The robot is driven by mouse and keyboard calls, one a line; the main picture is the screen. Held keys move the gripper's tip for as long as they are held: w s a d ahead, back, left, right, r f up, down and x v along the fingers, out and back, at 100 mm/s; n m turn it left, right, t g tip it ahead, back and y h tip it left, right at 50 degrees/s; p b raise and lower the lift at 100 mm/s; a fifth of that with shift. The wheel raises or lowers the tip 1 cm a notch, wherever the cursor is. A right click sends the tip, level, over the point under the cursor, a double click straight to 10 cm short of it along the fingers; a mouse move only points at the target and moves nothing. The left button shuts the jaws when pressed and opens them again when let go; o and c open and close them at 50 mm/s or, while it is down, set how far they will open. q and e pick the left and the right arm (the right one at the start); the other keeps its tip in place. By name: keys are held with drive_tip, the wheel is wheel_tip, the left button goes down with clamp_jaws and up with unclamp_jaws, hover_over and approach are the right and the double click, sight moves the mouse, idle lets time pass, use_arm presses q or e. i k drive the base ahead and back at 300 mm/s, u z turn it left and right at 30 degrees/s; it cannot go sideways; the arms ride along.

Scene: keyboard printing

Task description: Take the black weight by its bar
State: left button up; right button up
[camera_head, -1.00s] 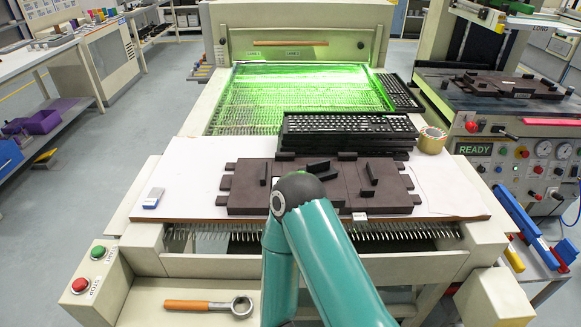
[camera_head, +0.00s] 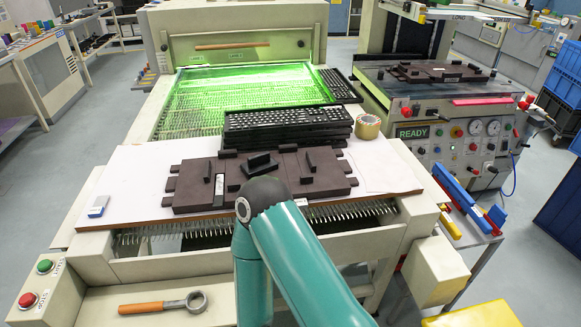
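A dark brown slotted fixture (camera_head: 330,188) lies on the white board in front of the green-lit conveyor. Several black raised pieces stand on it. One black piece with an upright bar (camera_head: 259,161) sits near its middle and looks like the black weight; it is too small to be sure. My teal arm rises from the bottom of the view, and its dark elbow covers the fixture's front edge. Neither of my grippers shows, so I cannot tell their state.
A stack of black keyboards (camera_head: 285,127) stands behind the fixture, with a tape roll (camera_head: 367,126) beside it. A small blue-and-white block (camera_head: 98,206) lies at the board's left.

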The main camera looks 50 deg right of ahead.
sight(263, 162)
drive_tip(key=z, duration=0.05)
drive_tip(key=k, duration=1.15)
drive_tip(key=z, duration=0.25)
drive_tip(key=i, duration=1)
drive_tip(key=z, duration=0.1)
